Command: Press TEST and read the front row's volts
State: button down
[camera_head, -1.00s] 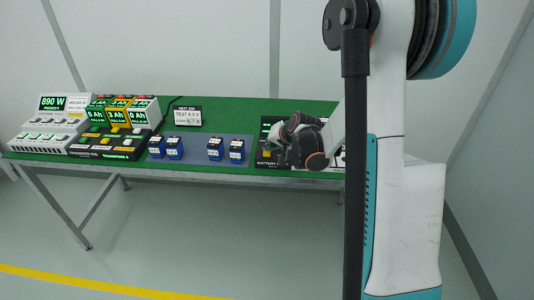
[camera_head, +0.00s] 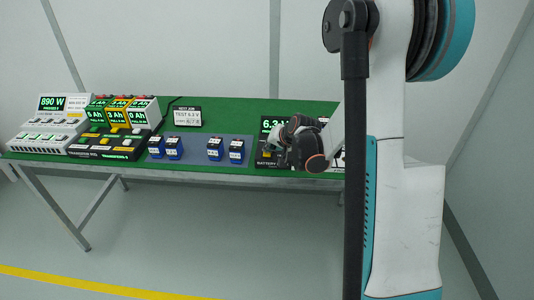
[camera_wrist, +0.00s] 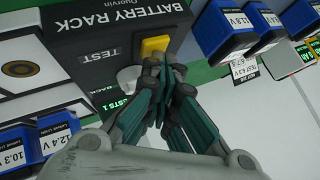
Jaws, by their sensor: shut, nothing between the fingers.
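The dark battery rack box (camera_wrist: 75,35) carries a TEST label, a yellow block (camera_wrist: 155,45) and a pale part beside the label. My gripper (camera_wrist: 168,78) is shut and empty, its fingertips close to the yellow block; I cannot tell whether they touch anything. The fingers partly hide the pale part and a small green readout (camera_wrist: 120,108) ending in "TESTS 1". In the head view my gripper (camera_head: 284,157) is in front of the rack.
Blue batteries (camera_head: 214,149) stand on a grey mat left of the rack. A sign (camera_head: 187,116) reads "TEST 6.3 V". A charger with green displays (camera_head: 117,115) and an 890 W unit (camera_head: 52,104) stand farther left. More blue batteries (camera_wrist: 58,138) flank the rack's other side.

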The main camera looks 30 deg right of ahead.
jog(key=shift+r+p, duration=0.55)
jog(key=shift+r, duration=0.25)
jog(key=shift+r, duration=0.1)
notch_tip(320, 180, up, 5)
jog(key=p, duration=0.3)
dwell(0.9)
